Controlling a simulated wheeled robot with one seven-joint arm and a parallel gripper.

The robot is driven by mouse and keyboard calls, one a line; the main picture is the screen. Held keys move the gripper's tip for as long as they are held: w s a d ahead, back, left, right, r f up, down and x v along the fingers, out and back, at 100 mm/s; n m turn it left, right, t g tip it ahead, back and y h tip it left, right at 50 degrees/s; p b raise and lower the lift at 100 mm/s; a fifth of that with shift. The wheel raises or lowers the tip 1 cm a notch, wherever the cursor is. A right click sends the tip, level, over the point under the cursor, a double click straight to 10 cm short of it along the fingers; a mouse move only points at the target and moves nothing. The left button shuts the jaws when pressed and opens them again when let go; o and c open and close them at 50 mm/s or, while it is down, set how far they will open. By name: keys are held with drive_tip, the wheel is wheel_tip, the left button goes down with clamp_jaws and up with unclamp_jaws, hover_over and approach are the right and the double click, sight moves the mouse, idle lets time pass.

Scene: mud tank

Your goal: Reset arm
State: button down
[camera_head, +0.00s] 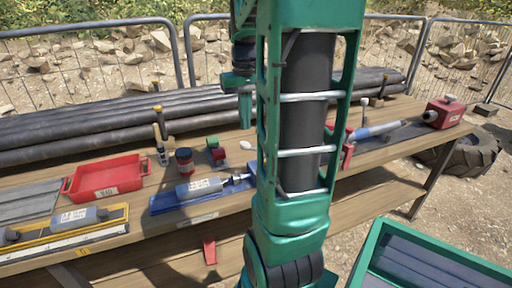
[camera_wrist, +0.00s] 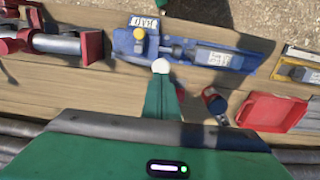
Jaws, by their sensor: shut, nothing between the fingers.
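My green arm stands upright in the middle of the head view and hides part of the bench behind it. My gripper (camera_head: 245,120) hangs pointing down at the arm's left side, above the bench. In the wrist view my gripper (camera_wrist: 162,90) shows as green fingers closed together with nothing held between them. A small white round thing (camera_wrist: 160,66) shows right at the fingertips' end in that view; I cannot tell if it touches them.
The wooden bench (camera_head: 225,218) carries a red tray (camera_head: 105,178), a blue tray (camera_head: 165,206), a red jar (camera_head: 184,160), a yellow-edged tray (camera_head: 100,240) and a red vise (camera_head: 443,112). Dark pipes (camera_head: 90,135) lie behind. A green-rimmed tank (camera_head: 375,240) stands at front right.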

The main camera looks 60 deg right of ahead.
drive_tip(key=shift+r, duration=0.85)
drive_tip(key=s+a+f, duration=0.4)
drive_tip(key=s+a, duration=0.2)
drive_tip(key=a, duration=0.2)
drive_tip(key=s+a+f, duration=0.4)
drive_tip(key=s+a, duration=0.3)
drive_tip(key=a, duration=0.1)
drive_tip(key=shift+s, duration=0.3)
